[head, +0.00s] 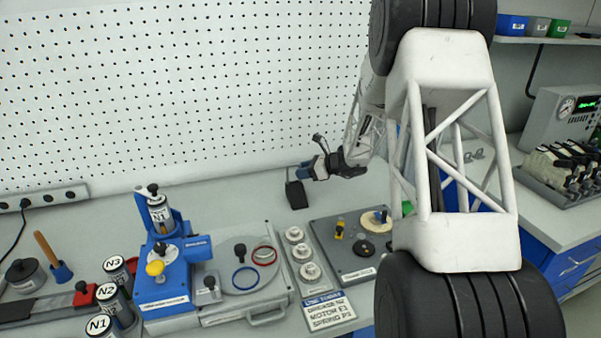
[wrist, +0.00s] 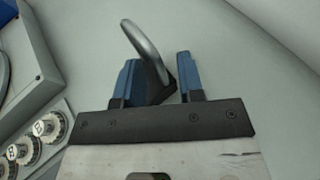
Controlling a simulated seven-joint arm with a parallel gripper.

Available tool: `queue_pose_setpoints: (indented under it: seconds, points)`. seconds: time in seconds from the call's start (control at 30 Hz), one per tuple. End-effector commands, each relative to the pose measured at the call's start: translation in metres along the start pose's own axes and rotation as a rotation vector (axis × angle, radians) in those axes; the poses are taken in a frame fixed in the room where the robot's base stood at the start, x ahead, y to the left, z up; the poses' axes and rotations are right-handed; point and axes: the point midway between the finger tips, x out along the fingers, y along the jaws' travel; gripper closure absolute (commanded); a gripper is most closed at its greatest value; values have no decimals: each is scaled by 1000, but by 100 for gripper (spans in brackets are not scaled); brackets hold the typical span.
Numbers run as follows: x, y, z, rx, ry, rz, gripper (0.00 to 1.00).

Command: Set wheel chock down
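The wheel chock (head: 297,195) is a small black block at the back of the grey bench, left of my arm. It appears to rest on the bench top. In the wrist view its curved silver handle (wrist: 146,48) and black body (wrist: 158,88) show between the blue fingers. My gripper (head: 304,171) is just above the chock, pointing left in the head view. Its two fingers (wrist: 158,80) stand apart, with a gap between the chock and the right finger. The chock's lower part is partly hidden behind the left finger and gripper body in the wrist view.
A grey plate with small parts (head: 343,262) and a row of white round pieces (head: 301,253) lie in front of the chock. A blue fixture (head: 165,290) stands further left. The pegboard wall (head: 200,90) rises behind.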

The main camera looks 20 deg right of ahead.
Motion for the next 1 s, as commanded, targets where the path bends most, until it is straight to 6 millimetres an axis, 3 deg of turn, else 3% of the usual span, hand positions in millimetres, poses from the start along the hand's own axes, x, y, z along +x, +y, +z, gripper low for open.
queue_pose_setpoints:
  seconds: [0.6,1.0]
  points:
    - [-91,0,0,0,1,-2,64]
    - [-106,0,0,0,1,0,64]
